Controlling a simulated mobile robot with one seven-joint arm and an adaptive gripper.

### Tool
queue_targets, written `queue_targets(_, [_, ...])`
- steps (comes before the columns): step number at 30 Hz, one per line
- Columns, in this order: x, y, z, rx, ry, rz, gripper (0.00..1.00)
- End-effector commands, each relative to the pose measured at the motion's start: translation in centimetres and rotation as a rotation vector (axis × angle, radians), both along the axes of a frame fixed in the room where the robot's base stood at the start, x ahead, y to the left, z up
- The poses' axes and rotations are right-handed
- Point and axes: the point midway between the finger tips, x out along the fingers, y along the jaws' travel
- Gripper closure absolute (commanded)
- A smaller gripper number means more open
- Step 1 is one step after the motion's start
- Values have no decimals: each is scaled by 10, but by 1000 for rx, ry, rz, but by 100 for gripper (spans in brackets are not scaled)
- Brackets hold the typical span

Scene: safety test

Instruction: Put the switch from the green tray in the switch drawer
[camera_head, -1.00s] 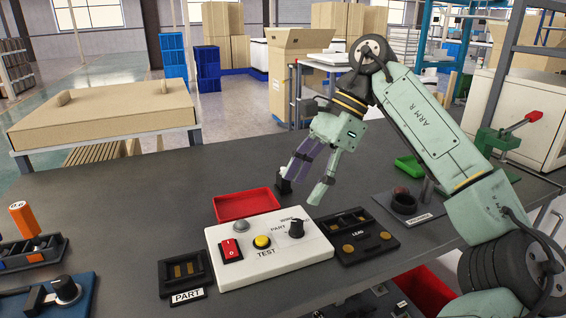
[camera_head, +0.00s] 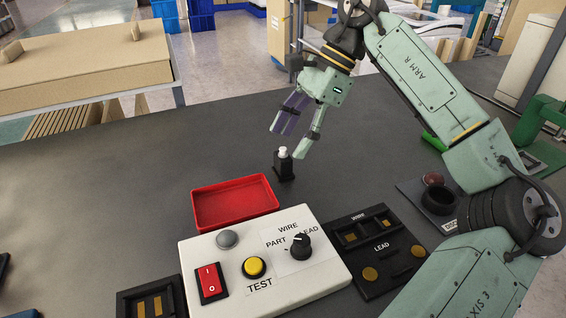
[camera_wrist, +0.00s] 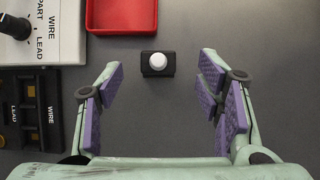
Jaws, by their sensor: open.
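A small black switch with a white button (camera_head: 283,166) stands upright on the bare dark table behind the red tray. In the wrist view the switch (camera_wrist: 158,64) lies between the lines of the two fingers, just ahead of their tips. My gripper (camera_head: 289,143) is open and empty, its purple-padded fingers spread above and close to the switch. The wrist view also shows the open fingers (camera_wrist: 160,80). A bit of green, probably the green tray (camera_head: 432,141), shows behind my arm; most of it is hidden. No drawer is visible now.
A red tray (camera_head: 235,220) and a white test box (camera_head: 328,278) with a knob and buttons stand in front of the switch. A black lead fixture (camera_head: 378,285) is right of the box. A green clamp (camera_head: 540,120) stands far right. The table left of the switch is clear.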

Motion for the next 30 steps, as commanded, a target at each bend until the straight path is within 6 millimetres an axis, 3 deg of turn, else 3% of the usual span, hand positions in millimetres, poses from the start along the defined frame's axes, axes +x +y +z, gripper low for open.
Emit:
queue_targets(13, [-11,18,-47,1,0,0,40])
queue_targets(22, [-12,20,-52,0,0,-1,40])
queue_targets(30, [-12,20,-52,0,0,-1,58])
